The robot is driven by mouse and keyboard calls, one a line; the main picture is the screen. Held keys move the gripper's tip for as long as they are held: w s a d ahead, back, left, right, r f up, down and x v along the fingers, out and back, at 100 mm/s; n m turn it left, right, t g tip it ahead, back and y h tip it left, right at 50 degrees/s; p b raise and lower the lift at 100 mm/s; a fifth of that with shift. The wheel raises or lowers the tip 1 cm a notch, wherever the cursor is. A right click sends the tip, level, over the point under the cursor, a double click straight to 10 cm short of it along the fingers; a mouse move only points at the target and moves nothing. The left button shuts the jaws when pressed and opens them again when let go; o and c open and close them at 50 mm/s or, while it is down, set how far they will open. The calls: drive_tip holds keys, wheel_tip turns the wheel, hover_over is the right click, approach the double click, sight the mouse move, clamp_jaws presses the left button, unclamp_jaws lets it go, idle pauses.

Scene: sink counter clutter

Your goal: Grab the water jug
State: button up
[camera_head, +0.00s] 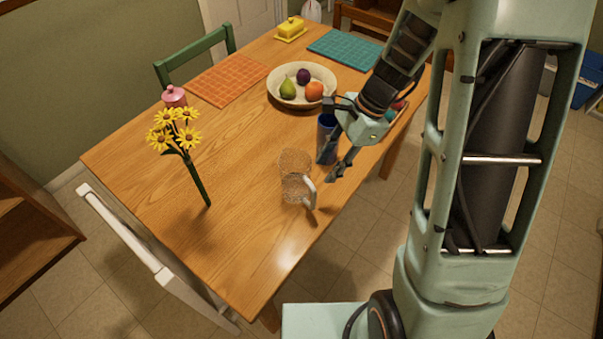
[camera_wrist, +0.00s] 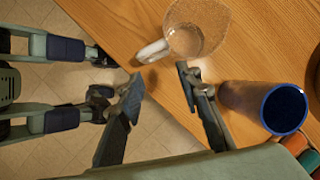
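The water jug (camera_head: 294,163) is clear, with a white handle (camera_head: 310,194). It stands upright near the table's front right edge. In the wrist view the jug (camera_wrist: 205,22) is at the top, its handle (camera_wrist: 152,52) pointing down-left toward my fingers. My gripper (camera_head: 338,168) is just right of the jug in the head view. In the wrist view my gripper (camera_wrist: 160,78) is open, with nothing between its two fingers. The fingertips are apart from the handle, just short of it. My arm partly hides the table's right side.
A blue cup (camera_head: 327,146) stands close beside my gripper; it also shows in the wrist view (camera_wrist: 284,109). The table (camera_head: 240,235) is clear in front.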

sight(313, 202)
drive_tip(key=shift+g, duration=0.4)
drive_tip(key=x, duration=0.4)
drive_tip(key=s+x, duration=0.1)
drive_tip(key=x, duration=0.3)
drive_tip(key=s+x, duration=0.1)
drive_tip(key=x, duration=0.3)
drive_tip(key=shift+d+f+b, duration=0.1)
drive_tip(key=shift+d+b, duration=0.25)
drive_tip(key=shift+d, duration=0.05)
clamp_jaws()
